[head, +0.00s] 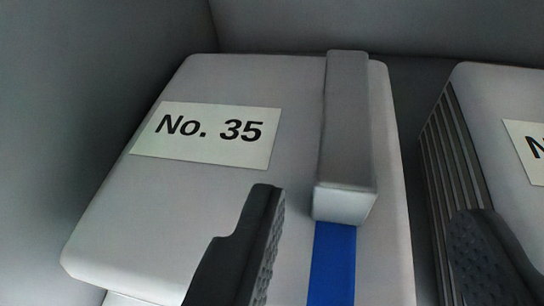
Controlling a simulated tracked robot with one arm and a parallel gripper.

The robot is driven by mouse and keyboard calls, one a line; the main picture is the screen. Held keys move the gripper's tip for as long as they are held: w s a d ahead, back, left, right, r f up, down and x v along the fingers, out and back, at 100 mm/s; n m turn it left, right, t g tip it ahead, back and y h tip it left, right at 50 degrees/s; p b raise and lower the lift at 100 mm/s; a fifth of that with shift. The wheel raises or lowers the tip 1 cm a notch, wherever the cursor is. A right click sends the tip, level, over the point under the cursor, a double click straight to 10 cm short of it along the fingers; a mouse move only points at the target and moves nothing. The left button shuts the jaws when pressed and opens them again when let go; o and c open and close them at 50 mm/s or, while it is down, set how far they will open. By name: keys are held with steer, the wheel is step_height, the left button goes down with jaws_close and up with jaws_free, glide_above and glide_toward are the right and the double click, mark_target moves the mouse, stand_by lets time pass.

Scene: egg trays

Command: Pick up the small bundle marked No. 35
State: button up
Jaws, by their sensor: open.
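The bundle marked No. 35 (160,220) is a light grey, flat-topped block with a white label (205,135) on its upper left. A grey raised bar (347,130) and a blue strap (333,265) run along its right part. My gripper (370,210) is open, its two dark fingers wide apart. The left finger shows in front of the bundle's top, left of the strap. The right finger shows at the lower right, in front of the neighbouring bundle's near left side. The bar lies between the fingers in the picture. I cannot tell whether either finger touches anything.
A second grey bundle (500,200) with layered edges stands to the right, cut off by the frame; its label (530,140) shows only an "N". A narrow dark gap separates the bundles. Grey walls (90,90) stand at the left and at the back.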

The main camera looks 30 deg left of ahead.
mark_target(348, 155)
steer(key=shift+a+b+x, duration=0.15)
steer(key=shift+b+x, duration=0.4)
steer(key=shift+x, duration=1)
steer(key=shift+a+b+x, duration=0.1)
steer(key=shift+b+x, duration=0.4)
steer(key=shift+x, duration=1.1)
steer(key=shift+r, duration=0.1)
jaws_close()
